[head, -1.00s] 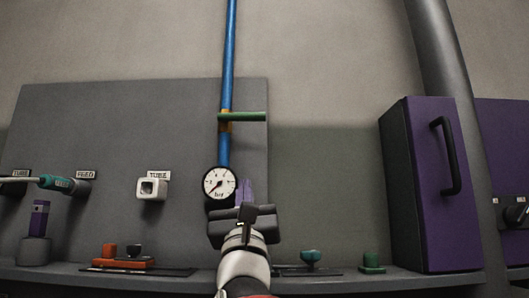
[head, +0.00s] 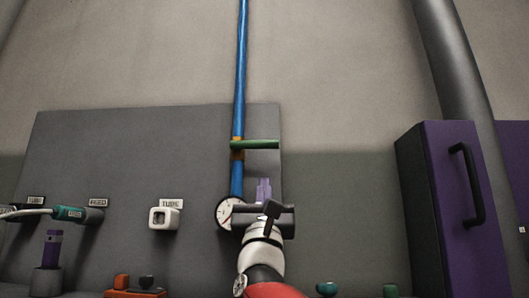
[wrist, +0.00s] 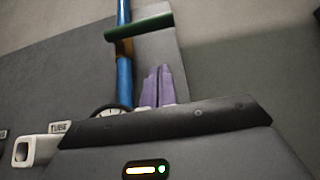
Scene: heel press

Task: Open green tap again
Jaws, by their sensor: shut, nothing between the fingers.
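The green tap (head: 256,144) is a bar handle on the vertical blue pipe (head: 240,75), at a brass-coloured fitting. The handle points level to the right, across the pipe. In the wrist view the green tap (wrist: 140,26) shows near the top, beyond my fingers. My gripper (head: 263,187) has purple fingers, shut together and empty. It is below the tap handle and apart from it, just right of the pipe. The fingers also show in the wrist view (wrist: 158,84), pointing up towards the tap.
A round gauge (head: 228,212) sits at the pipe's lower end, partly hidden by my gripper. A white square socket (head: 164,217) is on the grey panel (head: 110,150) to the left. A purple cabinet (head: 465,215) with a black handle stands at right. The wall above is clear.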

